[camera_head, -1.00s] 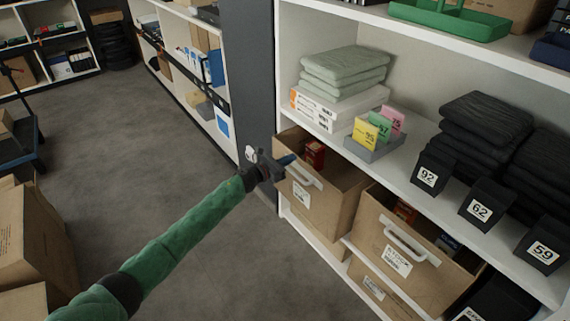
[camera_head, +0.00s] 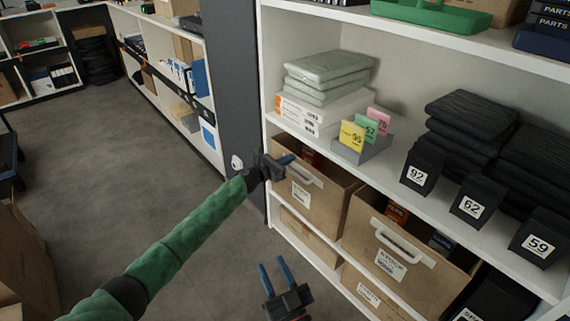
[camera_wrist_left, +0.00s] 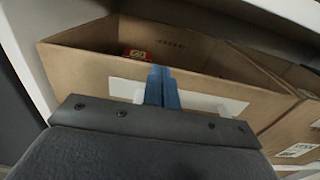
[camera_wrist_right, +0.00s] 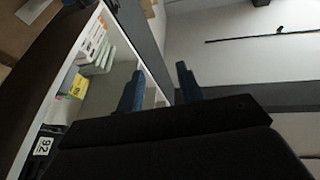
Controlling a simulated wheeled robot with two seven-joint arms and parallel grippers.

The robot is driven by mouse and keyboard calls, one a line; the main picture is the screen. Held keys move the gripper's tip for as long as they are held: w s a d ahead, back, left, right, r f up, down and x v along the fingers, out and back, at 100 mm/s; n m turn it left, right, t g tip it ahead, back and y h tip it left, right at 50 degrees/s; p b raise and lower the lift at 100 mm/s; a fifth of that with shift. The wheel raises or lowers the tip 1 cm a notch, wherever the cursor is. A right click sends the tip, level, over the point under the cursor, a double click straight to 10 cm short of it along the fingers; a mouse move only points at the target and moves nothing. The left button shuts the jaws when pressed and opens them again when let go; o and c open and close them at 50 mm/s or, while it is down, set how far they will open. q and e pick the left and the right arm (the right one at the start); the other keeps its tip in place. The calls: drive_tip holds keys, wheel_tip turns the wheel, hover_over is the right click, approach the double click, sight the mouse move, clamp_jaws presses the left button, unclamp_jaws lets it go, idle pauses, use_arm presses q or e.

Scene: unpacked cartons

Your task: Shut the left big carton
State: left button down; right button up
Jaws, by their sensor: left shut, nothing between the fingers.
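The left big carton (camera_head: 330,214) is an open-topped brown box with a white handle and a label, standing forward on the lower shelf. A red item (camera_head: 312,158) lies inside it. My left gripper (camera_head: 287,160) is shut and empty at the carton's upper left front corner. In the left wrist view its blue fingers (camera_wrist_left: 161,84) are together in front of the carton's front wall (camera_wrist_left: 85,72); I cannot tell if they touch it. My right gripper (camera_head: 276,274) is open and empty, low in front of the shelf; its fingers are apart in the right wrist view (camera_wrist_right: 158,88).
A second open carton (camera_head: 405,255) stands right of the first. Smaller cartons (camera_head: 310,236) sit below. The shelf board (camera_head: 400,190) above holds folded textiles (camera_head: 325,75) and black numbered bins (camera_head: 470,207). A dark post (camera_head: 236,80) is at left. The grey floor (camera_head: 90,150) is mostly clear.

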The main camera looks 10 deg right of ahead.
use_arm(q)
drive_tip(key=shift+w+d+r, duration=0.25)
drive_tip(key=shift+d+r, duration=0.1)
use_arm(e)
wheel_tip(320, 180, up, 7)
drive_tip(key=s+t, duration=0.1)
drive_tip(key=t, duration=0.1)
drive_tip(key=shift+s+d+t+y, duration=0.2)
drive_tip(key=shift+t+y, duration=0.1)
drive_tip(key=shift+y, duration=0.1)
